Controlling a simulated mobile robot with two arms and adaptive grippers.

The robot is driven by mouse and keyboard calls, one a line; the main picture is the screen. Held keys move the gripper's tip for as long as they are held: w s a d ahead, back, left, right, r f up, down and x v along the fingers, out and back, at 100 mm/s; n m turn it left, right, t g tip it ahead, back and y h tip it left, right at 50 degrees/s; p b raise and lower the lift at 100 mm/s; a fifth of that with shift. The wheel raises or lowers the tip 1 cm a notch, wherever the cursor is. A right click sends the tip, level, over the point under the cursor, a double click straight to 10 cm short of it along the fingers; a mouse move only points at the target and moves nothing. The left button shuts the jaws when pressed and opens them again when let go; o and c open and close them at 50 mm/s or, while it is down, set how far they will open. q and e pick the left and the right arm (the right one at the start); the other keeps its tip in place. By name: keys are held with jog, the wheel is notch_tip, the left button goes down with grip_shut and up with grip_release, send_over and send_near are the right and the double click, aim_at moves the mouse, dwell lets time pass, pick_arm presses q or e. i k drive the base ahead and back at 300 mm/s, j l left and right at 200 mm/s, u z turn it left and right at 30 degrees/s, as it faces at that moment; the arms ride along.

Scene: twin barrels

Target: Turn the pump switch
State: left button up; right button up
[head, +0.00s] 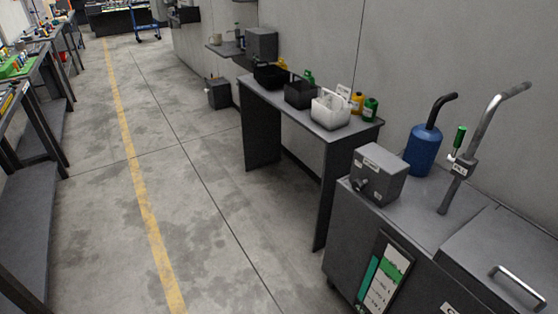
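A grey box (382,173) with a dark knob (361,184) on its front stands on the left end of a grey cabinet (413,203) at the right. The knob looks like the pump switch, but its exact setting is too small to tell. Neither of my grippers is in view.
A blue bottle (422,150) with a black spout stands behind the box. A dark table (300,119) by the wall holds several bins and small bottles. A cabinet lid with a metal handle (517,281) is at lower right. The floor left of the cabinet is clear.

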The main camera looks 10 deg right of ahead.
aim_at(357, 185)
jog(key=i+j, duration=0.15)
jog(key=i, duration=0.35)
jog(key=i+j, duration=0.1)
jog(key=i, duration=0.4)
jog(key=i+j, duration=0.15)
jog(key=i, duration=0.35)
